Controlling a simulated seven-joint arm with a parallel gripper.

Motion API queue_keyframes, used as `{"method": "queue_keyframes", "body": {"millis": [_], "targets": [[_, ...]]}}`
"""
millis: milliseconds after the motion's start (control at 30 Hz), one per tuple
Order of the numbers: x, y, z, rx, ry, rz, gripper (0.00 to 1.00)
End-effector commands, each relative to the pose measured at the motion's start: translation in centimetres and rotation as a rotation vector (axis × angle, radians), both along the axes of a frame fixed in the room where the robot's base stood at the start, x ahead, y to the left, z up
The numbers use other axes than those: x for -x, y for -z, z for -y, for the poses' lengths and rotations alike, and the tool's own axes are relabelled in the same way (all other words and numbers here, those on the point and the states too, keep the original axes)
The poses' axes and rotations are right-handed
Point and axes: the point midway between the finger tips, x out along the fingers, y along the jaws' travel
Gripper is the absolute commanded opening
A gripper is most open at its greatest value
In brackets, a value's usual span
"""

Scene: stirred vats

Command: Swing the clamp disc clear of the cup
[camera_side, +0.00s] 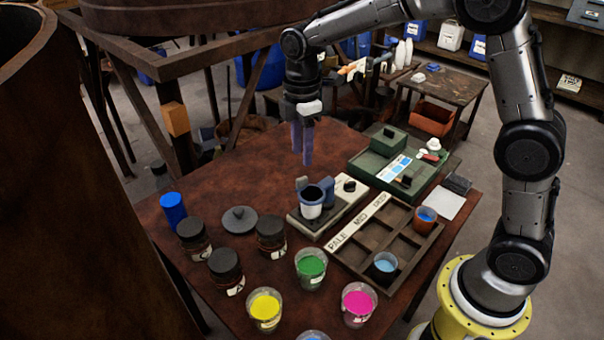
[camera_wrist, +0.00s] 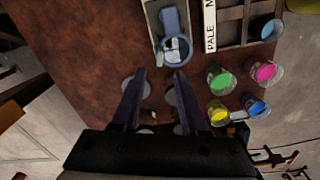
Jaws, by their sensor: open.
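A small pale stand with a dark plate (camera_side: 329,208) sits mid-table in the side view. A cup with a white body and dark blue rim (camera_side: 312,205) is on it, with blue-grey parts close around and behind it. In the wrist view a blue ring with an arm (camera_wrist: 169,19) surrounds or overlaps the cup's mouth. I cannot tell clearly which part is the clamp disc; a black round knob (camera_side: 349,186) is beside the cup. My gripper (camera_side: 302,160) is open and empty, above the table behind the stand. Its two fingers also show in the wrist view (camera_wrist: 160,78).
A compartment tray marked PALE, MID, DEEP (camera_side: 415,253) is right of the stand, holding two small cups. A green case (camera_side: 383,145) lies behind. Dark jars (camera_side: 226,270), a loose lid (camera_side: 239,220) and colour cups (camera_side: 310,266) crowd the front. Back-left table is clear.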

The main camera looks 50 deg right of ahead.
Motion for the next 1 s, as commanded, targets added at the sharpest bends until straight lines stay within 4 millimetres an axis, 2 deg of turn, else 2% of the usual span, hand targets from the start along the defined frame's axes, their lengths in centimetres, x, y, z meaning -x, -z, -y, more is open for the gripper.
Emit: {"method": "queue_keyframes", "body": {"millis": [33, 200, 400, 567, 833, 1000], "targets": [[0.1, 1.1, 0.0, 0.001, 0.000, -0.004, 0.44], [0.1, 4.2, 0.0, 0.001, 0.001, -0.004, 0.44], [0.0, 6.6, 0.0, 0.000, 0.001, -0.002, 0.44], [0.0, 7.4, 0.0, 0.000, 0.001, 0.000, 0.44], [0.0, 7.4, 0.0, 0.000, 0.001, 0.001, 0.44], [0.0, 7.4, 0.0, 0.000, 0.001, 0.001, 0.13]]}}
